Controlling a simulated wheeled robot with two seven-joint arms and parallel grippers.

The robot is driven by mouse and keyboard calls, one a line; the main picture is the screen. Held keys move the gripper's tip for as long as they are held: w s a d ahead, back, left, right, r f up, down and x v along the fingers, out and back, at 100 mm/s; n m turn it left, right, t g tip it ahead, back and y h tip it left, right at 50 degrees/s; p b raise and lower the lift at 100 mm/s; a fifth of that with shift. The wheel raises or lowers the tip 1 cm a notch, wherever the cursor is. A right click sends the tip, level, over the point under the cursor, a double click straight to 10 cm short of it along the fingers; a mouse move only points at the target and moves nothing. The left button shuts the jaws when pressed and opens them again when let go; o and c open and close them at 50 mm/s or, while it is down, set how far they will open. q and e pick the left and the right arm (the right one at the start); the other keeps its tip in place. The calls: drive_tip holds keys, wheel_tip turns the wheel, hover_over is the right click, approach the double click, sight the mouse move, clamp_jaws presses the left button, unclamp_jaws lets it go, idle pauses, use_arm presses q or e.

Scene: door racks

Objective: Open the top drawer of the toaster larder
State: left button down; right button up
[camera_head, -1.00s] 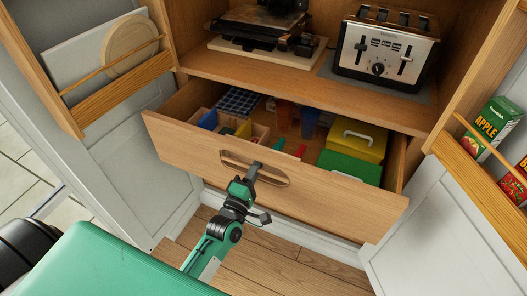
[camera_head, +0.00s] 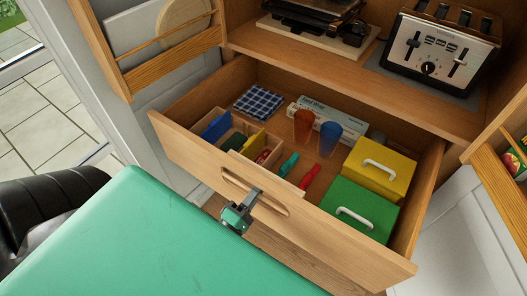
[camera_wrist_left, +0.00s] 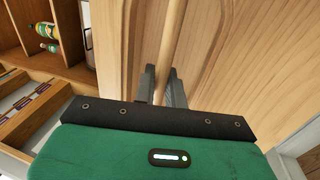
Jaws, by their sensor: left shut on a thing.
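The wooden top drawer (camera_head: 335,247) of the toaster larder stands well out of the cabinet, its contents showing. The fingertips are partly hidden. The toaster (camera_head: 435,50) stands on the shelf above the drawer. My right gripper is not in view.
The drawer holds a yellow box (camera_head: 379,168), a green box (camera_head: 358,208), cups, a checked cloth (camera_head: 259,102) and a divided wooden tray. Open larder doors with racks (camera_head: 170,62) flank the drawer on both sides. My green body fills the lower left.

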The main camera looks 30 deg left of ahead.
use_arm(q)
drive_tip(key=shift+s, duration=0.6)
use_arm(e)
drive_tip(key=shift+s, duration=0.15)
use_arm(q)
drive_tip(key=c, duration=1.5)
unclamp_jaws()
